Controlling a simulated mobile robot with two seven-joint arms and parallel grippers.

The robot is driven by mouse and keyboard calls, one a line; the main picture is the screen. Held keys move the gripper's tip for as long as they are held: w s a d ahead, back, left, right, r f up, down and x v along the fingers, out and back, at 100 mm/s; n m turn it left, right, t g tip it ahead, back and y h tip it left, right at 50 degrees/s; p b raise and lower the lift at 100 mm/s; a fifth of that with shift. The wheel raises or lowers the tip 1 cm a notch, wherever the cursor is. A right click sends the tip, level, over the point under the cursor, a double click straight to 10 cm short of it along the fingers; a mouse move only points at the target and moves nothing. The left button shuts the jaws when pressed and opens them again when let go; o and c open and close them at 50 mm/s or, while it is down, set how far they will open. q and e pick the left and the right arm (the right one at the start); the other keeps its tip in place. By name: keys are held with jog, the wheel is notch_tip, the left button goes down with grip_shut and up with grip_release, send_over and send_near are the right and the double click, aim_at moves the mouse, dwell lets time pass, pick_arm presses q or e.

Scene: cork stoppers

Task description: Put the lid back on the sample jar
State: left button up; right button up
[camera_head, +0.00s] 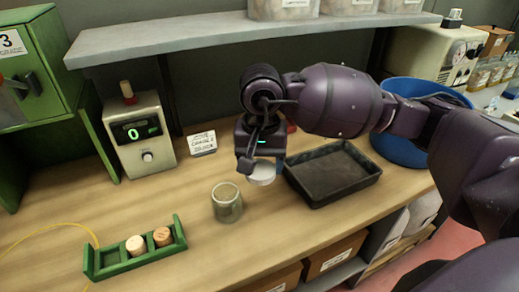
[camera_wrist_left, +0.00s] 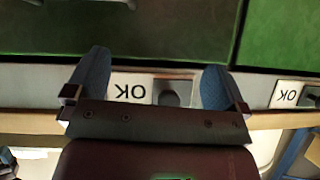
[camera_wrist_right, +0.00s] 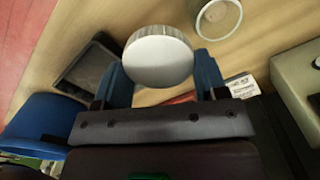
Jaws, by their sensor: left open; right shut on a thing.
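The sample jar (camera_head: 227,203) is a clear open glass jar standing upright on the wooden bench; its open mouth also shows at the top of the right wrist view (camera_wrist_right: 217,17). The lid (camera_head: 262,174) is a white round disc; in the right wrist view the lid (camera_wrist_right: 158,58) sits between the blue fingers. My right gripper (camera_head: 260,165) is shut on the lid, holding it to the right of the jar and apart from it. My left gripper (camera_wrist_left: 160,85) is open and empty, shown only in its wrist view, near "OK" labels and green panels.
A black tray (camera_head: 333,172) lies right of the lid, with a blue bin (camera_head: 405,150) beyond it. A green rack (camera_head: 135,250) with two corks stands front left. A device with a green display (camera_head: 139,132) and a white card (camera_head: 203,143) stand behind. A shelf (camera_head: 250,28) hangs above.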

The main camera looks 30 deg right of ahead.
jog(key=n, duration=0.2)
jog(key=f+n, duration=0.1)
jog(key=n, duration=0.1)
jog(key=a+f+n, duration=0.1)
jog(key=n, duration=0.1)
jog(key=shift+w+f, duration=0.1)
jog(key=shift+w, duration=0.25)
